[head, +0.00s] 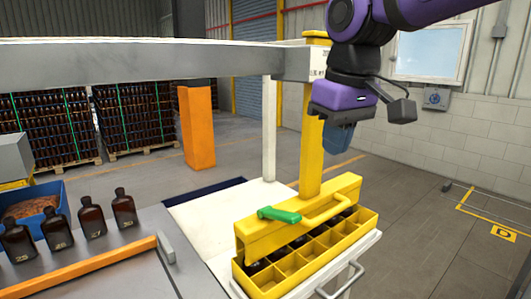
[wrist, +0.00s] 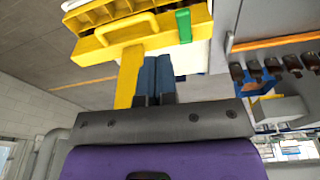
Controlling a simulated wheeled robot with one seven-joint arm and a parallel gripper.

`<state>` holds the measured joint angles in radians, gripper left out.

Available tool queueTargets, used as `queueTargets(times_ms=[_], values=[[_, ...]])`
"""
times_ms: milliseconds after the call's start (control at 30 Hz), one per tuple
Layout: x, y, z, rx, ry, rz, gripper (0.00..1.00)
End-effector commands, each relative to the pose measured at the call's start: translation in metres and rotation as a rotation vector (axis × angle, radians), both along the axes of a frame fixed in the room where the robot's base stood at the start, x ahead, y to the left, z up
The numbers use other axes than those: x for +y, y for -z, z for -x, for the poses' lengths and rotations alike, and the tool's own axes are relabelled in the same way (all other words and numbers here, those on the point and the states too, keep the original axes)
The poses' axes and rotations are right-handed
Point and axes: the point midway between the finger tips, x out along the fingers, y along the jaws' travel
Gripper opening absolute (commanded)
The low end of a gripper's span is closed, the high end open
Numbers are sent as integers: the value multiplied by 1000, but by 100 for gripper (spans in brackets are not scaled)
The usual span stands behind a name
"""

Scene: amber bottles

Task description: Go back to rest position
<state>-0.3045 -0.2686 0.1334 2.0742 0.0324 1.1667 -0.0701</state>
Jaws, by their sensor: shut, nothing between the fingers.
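My gripper (head: 339,138) hangs at the upper right in the head view, above and behind the yellow crate. Its blue fingers point down and are together, with nothing between them; they also show in the wrist view (wrist: 156,80). The yellow divided crate (head: 273,287) stands on a white stand below. A yellow frame (head: 290,232) with a curved handle and a green lever (head: 279,215) sits over the crate. A few dark bottle tops show inside the crate; other cells look empty. Several amber bottles (head: 92,218) stand upright on the grey table at left.
A yellow post (head: 312,150) rises behind the crate, close to my gripper. A grey beam (head: 140,54) crosses the upper left. An orange post (head: 197,125) and stacked bottle pallets stand farther back. A blue bin (head: 40,192) is at left.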

Motion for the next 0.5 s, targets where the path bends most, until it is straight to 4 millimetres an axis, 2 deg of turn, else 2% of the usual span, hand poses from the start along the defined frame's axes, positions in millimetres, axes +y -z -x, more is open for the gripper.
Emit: queueTargets(times_ms=[33,200,400,500], values=[[-19,1,9,-25,43,-7,0],[-75,12,41,-107,191,-31,0],[-127,35,82,-201,352,-62,0],[-144,47,100,-238,415,-73,0]])
